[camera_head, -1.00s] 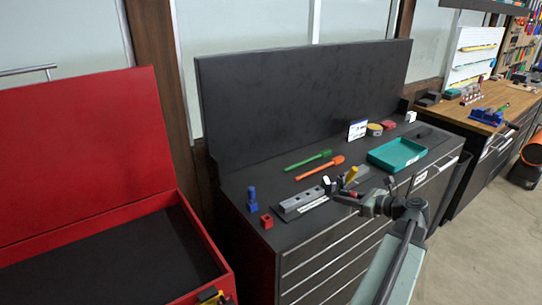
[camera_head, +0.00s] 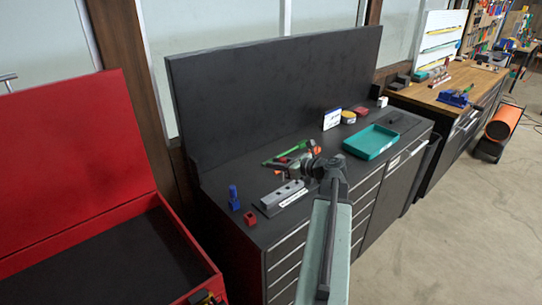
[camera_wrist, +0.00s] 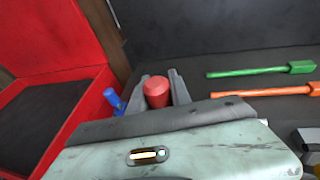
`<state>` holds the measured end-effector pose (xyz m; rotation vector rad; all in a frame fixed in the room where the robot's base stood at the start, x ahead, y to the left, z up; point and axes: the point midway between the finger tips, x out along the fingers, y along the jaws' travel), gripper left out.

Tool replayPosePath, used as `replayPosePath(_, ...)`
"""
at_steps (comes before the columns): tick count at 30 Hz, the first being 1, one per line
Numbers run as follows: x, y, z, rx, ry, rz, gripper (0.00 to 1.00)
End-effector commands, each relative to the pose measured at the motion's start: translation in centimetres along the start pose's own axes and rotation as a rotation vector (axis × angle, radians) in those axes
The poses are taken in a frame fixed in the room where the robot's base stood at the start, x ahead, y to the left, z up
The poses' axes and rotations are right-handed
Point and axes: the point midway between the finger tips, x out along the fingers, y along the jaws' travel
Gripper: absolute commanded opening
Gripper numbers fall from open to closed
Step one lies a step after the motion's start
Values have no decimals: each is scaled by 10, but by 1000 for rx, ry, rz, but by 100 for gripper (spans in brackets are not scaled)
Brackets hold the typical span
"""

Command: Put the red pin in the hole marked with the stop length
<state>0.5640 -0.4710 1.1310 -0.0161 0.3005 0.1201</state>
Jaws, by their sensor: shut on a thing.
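The red pin (camera_wrist: 157,92) stands between the fingers of my gripper (camera_wrist: 160,90) in the wrist view, with its rounded red end showing. My gripper is shut on it. In the head view my gripper (camera_head: 290,163) is above the dark bench top, behind the grey block. The grey block (camera_head: 284,194) has holes along its top and a white label strip at its front; the label is too small to read. My arm covers the block's right end. In the wrist view only a grey corner shows at lower right.
A blue piece (camera_head: 234,197) and a small red block (camera_head: 249,217) stand left of the grey block. Green (camera_wrist: 260,70) and orange (camera_wrist: 265,91) tools lie behind. A teal tray (camera_head: 371,142) and white placard (camera_head: 331,118) are farther right. An open red chest (camera_head: 105,240) stands at left.

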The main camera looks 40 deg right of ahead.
Motion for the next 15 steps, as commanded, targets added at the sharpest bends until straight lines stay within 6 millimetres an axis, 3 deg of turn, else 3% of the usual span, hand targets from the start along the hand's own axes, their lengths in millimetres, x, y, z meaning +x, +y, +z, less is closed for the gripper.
replayPosePath(3,12,5,9,0,-1,0,0)
replayPosePath(15,13,5,5,0,-2,-3,0)
